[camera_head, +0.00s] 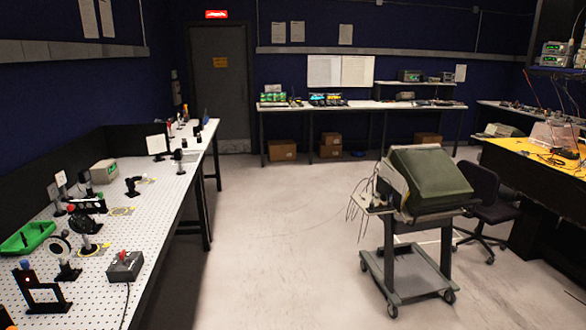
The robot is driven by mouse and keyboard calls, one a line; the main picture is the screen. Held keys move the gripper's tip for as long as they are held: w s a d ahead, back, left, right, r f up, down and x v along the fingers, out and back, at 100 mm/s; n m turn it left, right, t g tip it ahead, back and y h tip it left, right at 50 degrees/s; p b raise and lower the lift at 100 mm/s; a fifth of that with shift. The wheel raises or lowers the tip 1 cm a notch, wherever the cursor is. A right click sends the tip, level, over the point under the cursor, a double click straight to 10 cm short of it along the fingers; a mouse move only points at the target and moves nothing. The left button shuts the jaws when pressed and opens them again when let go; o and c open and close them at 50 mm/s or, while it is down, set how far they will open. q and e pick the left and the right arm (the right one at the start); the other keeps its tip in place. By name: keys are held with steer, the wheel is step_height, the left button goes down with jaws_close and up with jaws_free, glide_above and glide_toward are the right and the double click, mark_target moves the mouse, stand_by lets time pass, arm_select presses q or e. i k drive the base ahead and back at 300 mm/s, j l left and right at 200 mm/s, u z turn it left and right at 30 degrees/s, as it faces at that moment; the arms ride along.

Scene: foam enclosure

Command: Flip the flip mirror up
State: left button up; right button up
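The optical table (150,215) with a holed white top runs along the left. Several optical mounts stand on it, and I cannot tell for certain which one is the flip mirror. A black square frame mount (40,290) stands at the near left. A round mount (65,258) and a dark round optic on a post (85,228) stand behind it. A black mount with a light round element (132,186) stands farther along, and a white square plate on a post (156,147) is farther still. Neither of my grippers is in view.
A grey control box (125,266) with a red knob and a cable sits near the table's front edge. A green tray (27,238) lies at the left. A cart (410,270) with a green-grey instrument stands right of centre. The floor between is clear.

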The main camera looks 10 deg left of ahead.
mark_target(137, 178)
steer(key=u, duration=0.85)
steer(key=i+l+u, duration=0.5)
steer(key=l+u, duration=0.3)
steer(key=i+l+u, duration=0.25)
steer(key=l, duration=0.25)
steer(key=l+u, duration=0.5)
steer(key=l, duration=0.25)
steer(key=i+l, duration=0.05)
